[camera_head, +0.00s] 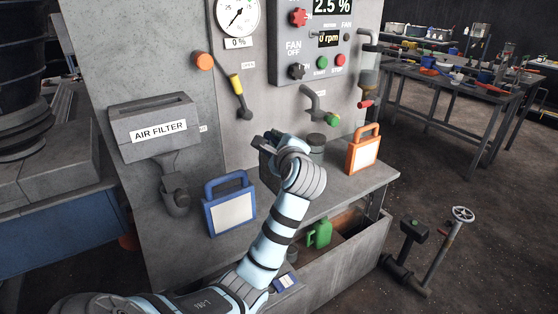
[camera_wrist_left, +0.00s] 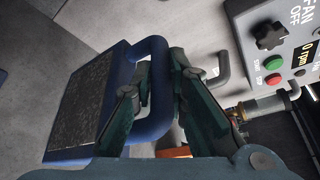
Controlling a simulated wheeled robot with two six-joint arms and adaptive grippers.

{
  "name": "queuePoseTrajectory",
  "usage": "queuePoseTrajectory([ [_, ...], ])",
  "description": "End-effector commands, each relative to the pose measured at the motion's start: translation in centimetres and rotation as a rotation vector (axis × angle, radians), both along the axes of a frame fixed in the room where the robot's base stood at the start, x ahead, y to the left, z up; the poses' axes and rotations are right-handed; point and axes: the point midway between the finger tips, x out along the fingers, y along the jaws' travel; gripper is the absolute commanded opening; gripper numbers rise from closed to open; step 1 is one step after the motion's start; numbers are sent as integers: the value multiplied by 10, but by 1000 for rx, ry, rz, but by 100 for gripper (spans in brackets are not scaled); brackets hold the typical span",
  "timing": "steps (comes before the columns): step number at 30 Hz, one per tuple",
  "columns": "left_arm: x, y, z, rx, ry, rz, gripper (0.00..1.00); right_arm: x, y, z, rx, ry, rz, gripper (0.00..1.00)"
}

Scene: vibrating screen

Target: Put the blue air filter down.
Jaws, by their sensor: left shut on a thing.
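In the head view the blue air filter (camera_head: 230,211) is upright at the shelf's left front, its pale face toward me and handle on top. My left gripper (camera_head: 266,148) is up and to its right, largely hidden behind my wrist. In the left wrist view my fingers (camera_wrist_left: 161,78) are shut on the handle of a blue-framed filter (camera_wrist_left: 88,98) with a dark mesh face. The head view does not show the grip, and I cannot tell whether the filter's underside touches the shelf. My right gripper is out of view.
An orange filter (camera_head: 363,151) stands on the shelf (camera_head: 338,188) to the right. The air filter housing (camera_head: 155,129) is at the left. Levers and the fan panel are above.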

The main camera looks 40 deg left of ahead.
Motion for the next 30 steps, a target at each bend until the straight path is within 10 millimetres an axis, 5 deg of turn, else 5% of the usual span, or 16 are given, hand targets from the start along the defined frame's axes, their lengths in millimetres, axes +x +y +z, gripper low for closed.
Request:
queuePoseTrajectory([
  [7, 0, 0, -43, 0, 2, -1, 0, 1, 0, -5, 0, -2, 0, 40],
  [16, 0, 0, -46, 0, 0, 0, 0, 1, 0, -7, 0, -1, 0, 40],
  [17, 0, 0, -45, -1, 2, -1, 19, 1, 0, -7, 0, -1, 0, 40],
  [20, 0, 0, -45, -1, 1, 0, 34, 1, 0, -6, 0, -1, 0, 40],
  [30, 0, 0, -42, -1, 1, 0, 34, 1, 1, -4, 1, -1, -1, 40],
])
